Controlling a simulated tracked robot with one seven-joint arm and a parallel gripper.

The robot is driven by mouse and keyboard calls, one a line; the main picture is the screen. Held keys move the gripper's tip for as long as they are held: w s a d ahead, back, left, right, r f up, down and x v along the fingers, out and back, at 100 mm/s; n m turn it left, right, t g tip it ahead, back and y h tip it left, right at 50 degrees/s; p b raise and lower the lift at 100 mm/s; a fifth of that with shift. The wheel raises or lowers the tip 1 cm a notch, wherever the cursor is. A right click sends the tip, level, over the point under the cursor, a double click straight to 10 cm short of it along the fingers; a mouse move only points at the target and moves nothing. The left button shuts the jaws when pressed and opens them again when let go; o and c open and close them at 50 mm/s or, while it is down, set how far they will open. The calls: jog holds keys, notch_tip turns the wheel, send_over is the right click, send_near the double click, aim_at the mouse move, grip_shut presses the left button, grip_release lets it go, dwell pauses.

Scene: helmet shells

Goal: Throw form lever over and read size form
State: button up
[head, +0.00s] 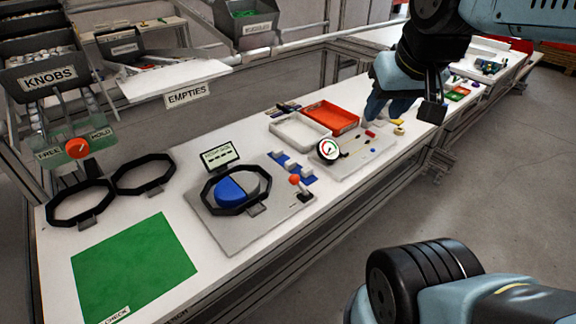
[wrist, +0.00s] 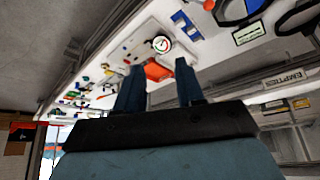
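The size form (head: 236,187) is a round blue and light-grey piece on a grey plate (head: 215,232), with a black octagonal ring (head: 211,199) around it. The form lever (head: 301,190), with an orange knob (head: 294,180), stands at the plate's right. My gripper (head: 383,108) is over the bench, well right of and beyond the lever.
Two empty black rings (head: 143,174) and a green mat (head: 135,268) lie left.

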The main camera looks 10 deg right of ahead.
dwell(0.3)
jog(key=shift+w, duration=0.1)
jog(key=c, duration=0.3)
jog(key=shift+w+a+n, duration=0.2)
jog(key=shift+w+n, duration=0.05)
jog(key=shift+n, duration=0.15)
jog(key=shift+c, duration=0.7)
jog(key=w+a+n+g, duration=0.1)
jog(key=w+n, duration=0.1)
jog(key=w+a+f+n, duration=0.1)
jog(key=n, duration=0.1)
jog(key=w+a+n+g, duration=0.1)
jog(key=w+a+n, duration=0.1)
jog(key=shift+w+a+f+n+g+h, duration=0.1)
jog(key=shift+w+f+n+g+h, duration=0.1)
jog(key=shift+w+n+g+h, duration=0.15)
grip_shut()
jog(key=w+a+f+n+g+h, duration=0.2)
jog(key=w+a+f+n, duration=0.3)
jog(key=a+n, duration=0.5)
jog(key=w+a+f+n+g+h, duration=0.2)
jog(key=w+a+f+n, duration=0.3)
jog(key=a+f+n, duration=0.4)
jog(key=shift+a+n, duration=0.45)
jog(key=shift+n, duration=0.5)
